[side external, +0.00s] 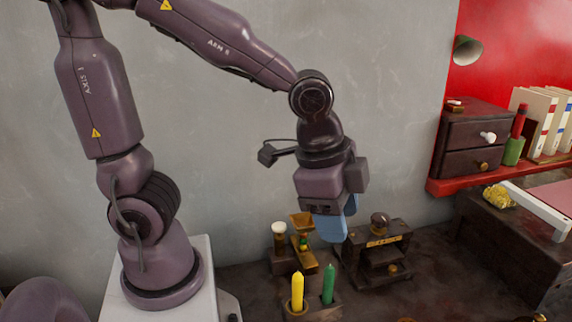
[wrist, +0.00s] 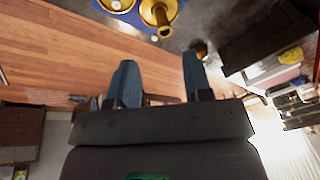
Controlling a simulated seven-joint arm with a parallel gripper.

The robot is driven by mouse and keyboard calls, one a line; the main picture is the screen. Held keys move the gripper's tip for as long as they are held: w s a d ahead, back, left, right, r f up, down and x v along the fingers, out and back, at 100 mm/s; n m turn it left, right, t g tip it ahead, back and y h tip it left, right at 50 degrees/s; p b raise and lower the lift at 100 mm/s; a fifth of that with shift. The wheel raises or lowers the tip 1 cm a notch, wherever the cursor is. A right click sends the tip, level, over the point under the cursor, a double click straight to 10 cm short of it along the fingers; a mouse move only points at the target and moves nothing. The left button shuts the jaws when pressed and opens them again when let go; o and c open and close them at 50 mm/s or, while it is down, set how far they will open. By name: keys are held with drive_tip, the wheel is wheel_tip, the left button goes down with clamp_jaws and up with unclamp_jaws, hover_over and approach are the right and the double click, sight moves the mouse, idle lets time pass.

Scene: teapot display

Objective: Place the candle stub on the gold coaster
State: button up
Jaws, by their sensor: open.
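A yellow candle (side external: 297,292) and a green candle (side external: 328,284) stand upright in a dark holder (side external: 298,313) at the bottom middle of the side view. I cannot tell whether either is the candle stub. A round gold piece (wrist: 116,4), cut by the top edge of the wrist view, lies on a blue surface and may be the gold coaster. My gripper (side external: 338,228) is open, its blue fingers pointing down above the table, higher than the candles. The wrist view shows both fingers (wrist: 160,78) apart with nothing gripped between them.
A dark wooden stand (side external: 378,255) is just right of and below my gripper. A gold scoop-like piece (side external: 303,228) and a white-topped jar (side external: 279,236) stand to its left. A drawer box (side external: 472,140) sits on a red shelf at right. Another gold object (wrist: 158,12) is in the wrist view.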

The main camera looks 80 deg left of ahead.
drive_tip(key=s+a+r+n+t, duration=0.2)
drive_tip(key=s+a+r+n, duration=0.4)
drive_tip(key=a+r+n, duration=0.1)
drive_tip(key=shift+n+t+y, duration=0.3)
drive_tip(key=shift+n+y, duration=0.1)
drive_tip(key=shift+n, duration=0.3)
